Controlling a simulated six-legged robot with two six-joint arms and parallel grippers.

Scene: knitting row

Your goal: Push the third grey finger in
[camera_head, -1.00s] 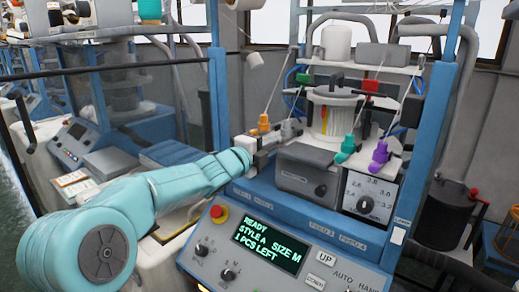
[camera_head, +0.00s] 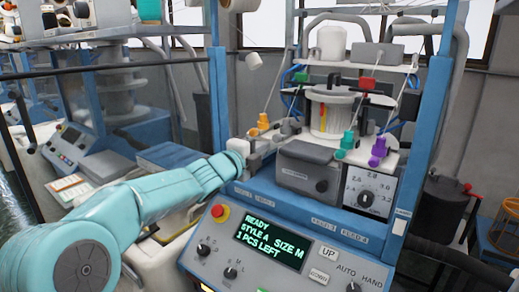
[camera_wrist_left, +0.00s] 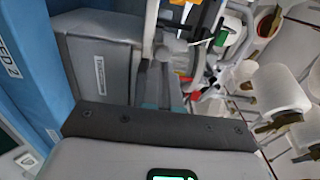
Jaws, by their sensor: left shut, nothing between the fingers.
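My left gripper (camera_head: 268,146) reaches in from the left at the front of the knitting machine. Its fingers are shut and empty, and they also show in the left wrist view (camera_wrist_left: 160,80). A grey finger (camera_head: 290,127) stands just beyond the fingertips, right of the orange finger (camera_head: 263,122). A rounded grey knob (camera_wrist_left: 173,47) shows past the fingertips in the left wrist view; I cannot tell whether they touch. A green finger (camera_head: 347,141) and a purple finger (camera_head: 378,148) stand further right. Which grey finger is the third cannot be told. My right gripper is out of view.
A dark grey box (camera_head: 308,167) sits right of my gripper, with a dial panel (camera_head: 370,192) beside it. The control panel (camera_head: 271,243) below reads READY, STYLE A, SIZE M, 1 PCS LEFT. A blue post (camera_head: 435,120) bounds the right side.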

